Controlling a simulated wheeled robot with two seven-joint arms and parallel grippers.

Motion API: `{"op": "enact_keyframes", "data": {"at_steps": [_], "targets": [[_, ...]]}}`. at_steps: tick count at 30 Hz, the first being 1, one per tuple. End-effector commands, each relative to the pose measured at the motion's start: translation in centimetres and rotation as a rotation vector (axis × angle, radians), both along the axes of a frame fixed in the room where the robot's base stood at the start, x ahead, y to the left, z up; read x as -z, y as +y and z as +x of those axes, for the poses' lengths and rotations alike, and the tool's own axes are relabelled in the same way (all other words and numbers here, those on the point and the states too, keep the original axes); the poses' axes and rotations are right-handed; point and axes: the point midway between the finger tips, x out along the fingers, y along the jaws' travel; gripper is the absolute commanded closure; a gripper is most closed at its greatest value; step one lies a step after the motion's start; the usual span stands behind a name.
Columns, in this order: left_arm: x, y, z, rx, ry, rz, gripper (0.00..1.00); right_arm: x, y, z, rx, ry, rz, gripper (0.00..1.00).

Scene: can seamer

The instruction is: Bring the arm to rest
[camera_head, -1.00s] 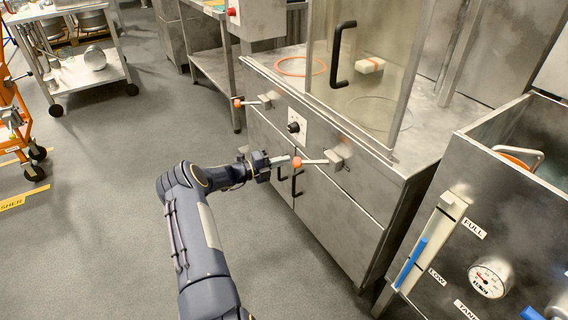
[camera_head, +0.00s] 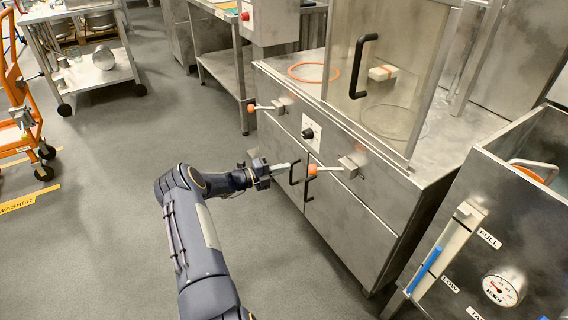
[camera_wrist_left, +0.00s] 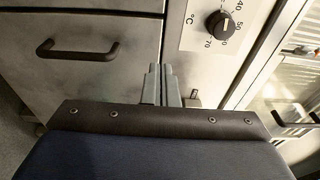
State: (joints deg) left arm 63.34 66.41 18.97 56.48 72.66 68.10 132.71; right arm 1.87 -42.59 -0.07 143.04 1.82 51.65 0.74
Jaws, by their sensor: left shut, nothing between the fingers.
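My left arm reaches in from the bottom of the head view. Its gripper (camera_head: 287,166) is shut and empty, in front of the steel cabinet of the can seamer (camera_head: 350,215). The fingers also show shut in the left wrist view (camera_wrist_left: 161,82). In the head view the fingertips are a little left of the orange-knobbed lever (camera_head: 312,171), with a small gap between them. A second orange-knobbed lever (camera_head: 252,108) is further up and left. My right gripper is not in view.
A black dial (camera_head: 308,134) and door handles (camera_head: 308,190) are on the cabinet front. A clear guard with a black handle (camera_head: 358,72) stands above. A steel tank with a gauge (camera_head: 503,287) is at right. An orange cart (camera_head: 22,110) stands at left. The grey floor (camera_head: 100,240) is clear.

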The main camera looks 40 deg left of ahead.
Motion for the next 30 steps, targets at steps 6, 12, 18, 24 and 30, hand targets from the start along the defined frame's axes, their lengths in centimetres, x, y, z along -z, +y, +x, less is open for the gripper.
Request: {"op": "enact_keyframes", "data": {"at_steps": [6,12,18,24,30], "targets": [[0.3,4.2,-2.2,-0.003,0.001,0.004,1.0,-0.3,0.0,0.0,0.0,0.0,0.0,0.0],[0.4,6.9,-3.6,-0.002,0.001,0.003,1.0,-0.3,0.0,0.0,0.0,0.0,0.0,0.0],[0.3,7.8,-4.1,0.0,0.002,0.001,1.0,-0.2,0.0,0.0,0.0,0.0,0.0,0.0],[0.3,7.8,-4.1,0.001,0.002,0.001,1.0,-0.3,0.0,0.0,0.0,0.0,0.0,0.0],[-3.5,4.3,-1.8,0.102,-0.029,0.178,1.0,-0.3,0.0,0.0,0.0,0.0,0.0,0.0]]}}
